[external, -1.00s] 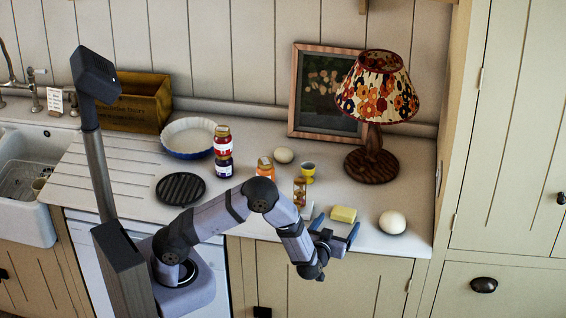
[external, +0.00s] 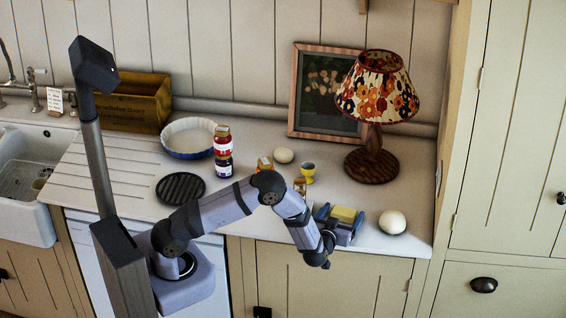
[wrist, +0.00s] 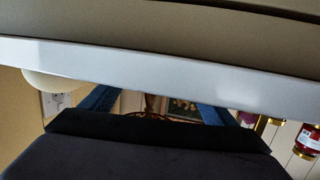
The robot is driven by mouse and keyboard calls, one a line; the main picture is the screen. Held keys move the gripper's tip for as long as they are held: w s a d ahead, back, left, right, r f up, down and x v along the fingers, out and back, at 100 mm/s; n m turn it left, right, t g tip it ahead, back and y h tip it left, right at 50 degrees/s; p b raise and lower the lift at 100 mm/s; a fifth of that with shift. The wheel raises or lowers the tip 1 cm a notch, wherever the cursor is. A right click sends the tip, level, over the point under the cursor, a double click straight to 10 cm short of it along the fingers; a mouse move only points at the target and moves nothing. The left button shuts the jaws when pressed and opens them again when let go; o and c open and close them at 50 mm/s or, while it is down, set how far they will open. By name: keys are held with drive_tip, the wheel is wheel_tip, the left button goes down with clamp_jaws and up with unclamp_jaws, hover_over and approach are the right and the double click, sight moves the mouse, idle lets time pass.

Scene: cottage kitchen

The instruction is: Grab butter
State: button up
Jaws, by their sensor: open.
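The butter (external: 346,214) is a pale yellow block on the countertop near its front edge, in the external view. My gripper (external: 340,213) is open, with its blue fingers on either side of the butter. I cannot tell whether either finger touches it. In the wrist view the blue fingers of my gripper (wrist: 156,104) show apart, partly hidden by the pale counter edge (wrist: 160,75). The butter cannot be made out there.
A white egg (external: 392,222) lies just right of the gripper. A lamp (external: 372,165) stands behind. A yellow egg cup (external: 308,174), another egg (external: 284,156) and stacked jars (external: 223,155) are to the left. A black round trivet (external: 181,188) and a blue dish (external: 189,138) lie farther left.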

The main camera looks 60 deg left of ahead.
sight(344, 211)
drive_tip(key=shift+w+a+f, duration=0.15)
drive_tip(key=shift+w+a, duration=0.2)
drive_tip(key=shift+w, duration=0.15)
drive_tip(key=shift+c, duration=0.7)
drive_tip(key=c, duration=1)
drive_tip(key=shift+c, duration=0.2)
drive_tip(key=shift+r+b, duration=0.95)
drive_tip(key=shift+r, duration=4.1)
